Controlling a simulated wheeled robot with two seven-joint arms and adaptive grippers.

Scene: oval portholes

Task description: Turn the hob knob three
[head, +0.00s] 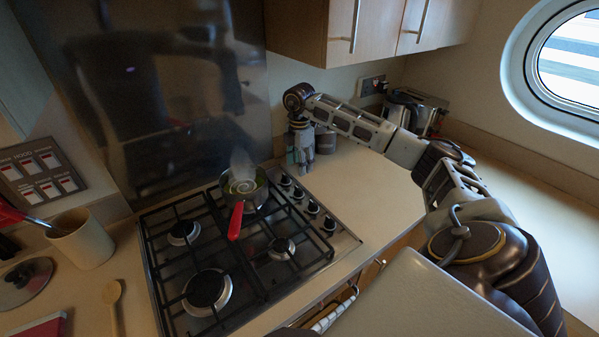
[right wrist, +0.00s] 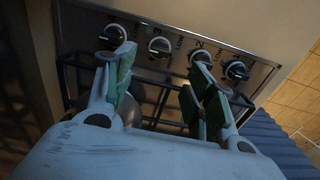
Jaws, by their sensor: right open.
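The hob (head: 262,300) has a row of dark knobs along its right edge. In the right wrist view a knob marked 3 (right wrist: 159,48) appears second from the left, with a knob marked 2 (right wrist: 202,56) to its right. My right gripper (right wrist: 164,78) is open, with green-padded fingers apart; in that picture knob three shows beyond the gap between them. In the head view my right gripper (head: 303,158) points down near the back end of the knob row. I see no contact with a knob. My left gripper is not in view.
A steaming pan (head: 245,187) with a red handle (head: 236,222) stands on the back right burner, close to the knobs. A kettle (head: 410,112) stands at the back right. A wall cupboard (head: 300,35) hangs above. The counter right of the hob is clear.

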